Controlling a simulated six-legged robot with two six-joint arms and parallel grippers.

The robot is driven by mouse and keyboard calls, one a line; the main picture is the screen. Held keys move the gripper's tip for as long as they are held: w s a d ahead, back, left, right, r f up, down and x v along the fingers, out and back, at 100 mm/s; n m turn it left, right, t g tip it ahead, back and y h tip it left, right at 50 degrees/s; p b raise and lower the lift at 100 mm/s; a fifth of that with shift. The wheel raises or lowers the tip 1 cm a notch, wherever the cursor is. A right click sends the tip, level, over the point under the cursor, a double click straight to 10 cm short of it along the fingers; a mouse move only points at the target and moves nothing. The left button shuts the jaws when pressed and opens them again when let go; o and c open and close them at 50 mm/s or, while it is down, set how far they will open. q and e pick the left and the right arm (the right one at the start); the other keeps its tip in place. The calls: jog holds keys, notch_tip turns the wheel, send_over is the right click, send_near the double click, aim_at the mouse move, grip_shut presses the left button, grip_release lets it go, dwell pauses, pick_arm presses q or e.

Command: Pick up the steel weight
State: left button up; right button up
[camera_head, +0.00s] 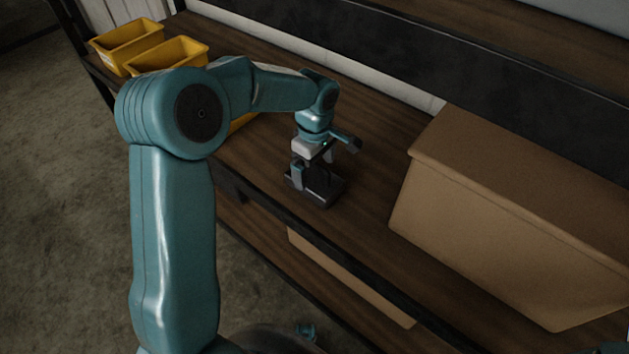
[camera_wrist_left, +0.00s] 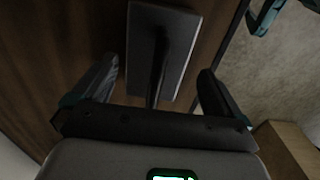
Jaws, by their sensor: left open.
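The steel weight (camera_head: 326,190) stands on the wooden shelf near its front edge, as a dark flat block with an upright part partly hidden by my gripper. In the left wrist view, the weight (camera_wrist_left: 181,50) is a grey rectangular plate with a dark narrow bar rising from its middle. My left gripper (camera_head: 313,172) points down directly over it and is open. In the wrist view its fingers (camera_wrist_left: 158,80) stand on either side of the bar, with gaps showing on both sides. I see no finger touching the bar. My right gripper is not in view.
A large brown cardboard box (camera_head: 515,205) stands on the shelf to the right. Yellow bins (camera_head: 128,45) stand at the far left end. A dark beam (camera_head: 480,80) of the upper shelf runs behind. Another box (camera_head: 345,275) lies on the level below.

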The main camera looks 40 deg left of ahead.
aim_at(316, 176)
pick_arm(q)
notch_tip(316, 176, down, 4)
jog(key=shift+w+f+b, duration=0.15)
jog(key=shift+f+b, duration=0.05)
jog(key=shift+b, duration=0.1)
jog(key=c, duration=1.4)
jog(key=shift+w+r, duration=0.1)
jog(key=shift+w, duration=0.05)
jog(key=c, duration=0.4)
